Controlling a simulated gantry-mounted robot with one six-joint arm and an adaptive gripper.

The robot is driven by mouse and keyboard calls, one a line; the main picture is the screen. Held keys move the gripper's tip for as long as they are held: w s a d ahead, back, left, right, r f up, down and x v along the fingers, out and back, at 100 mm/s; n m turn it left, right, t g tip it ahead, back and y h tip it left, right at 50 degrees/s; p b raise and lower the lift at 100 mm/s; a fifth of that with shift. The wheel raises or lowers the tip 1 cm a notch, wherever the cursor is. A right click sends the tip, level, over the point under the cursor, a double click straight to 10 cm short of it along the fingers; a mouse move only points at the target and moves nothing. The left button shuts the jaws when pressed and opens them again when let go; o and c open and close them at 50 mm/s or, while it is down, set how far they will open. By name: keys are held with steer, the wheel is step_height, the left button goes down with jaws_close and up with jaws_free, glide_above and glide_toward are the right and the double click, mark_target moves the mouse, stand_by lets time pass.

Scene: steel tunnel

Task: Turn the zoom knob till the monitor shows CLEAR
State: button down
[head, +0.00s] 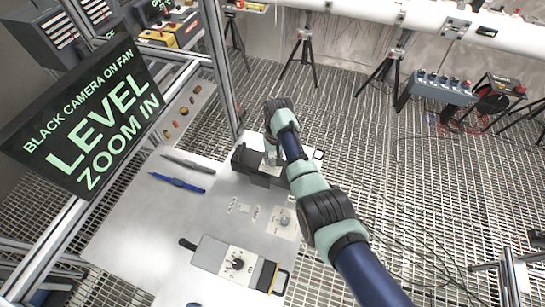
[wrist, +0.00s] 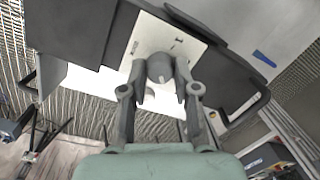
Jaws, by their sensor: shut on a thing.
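The monitor (head: 85,120) at the left reads "BLACK CAMERA ON FAN", "LEVEL" and "ZOOM IN". My gripper (head: 272,158) is over a dark box (head: 242,160) at the far end of the table. In the wrist view my gripper (wrist: 160,85) has its two fingers closed around a round grey knob (wrist: 160,65). The knob stands on a white plate (wrist: 195,47) on the dark box, which also shows in the wrist view (wrist: 75,30). My arm and fingers hide the knob in the head view. I cannot read the plate's marks.
A grey box with a black dial (head: 237,263) lies at the table's near end. Another dial (head: 285,219) on a pale plate is between the boxes. A blue tool (head: 177,182) and a grey tool (head: 188,162) lie at the left. A metal post (head: 217,70) rises beyond.

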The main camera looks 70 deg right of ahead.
steer(key=shift+m, duration=0.4)
steer(key=c, duration=0.9)
jaws_free()
steer(key=shift+o, duration=0.2)
step_height(320, 180, up, 12)
steer(key=d, duration=0.1)
steer(key=shift+s, duration=0.3)
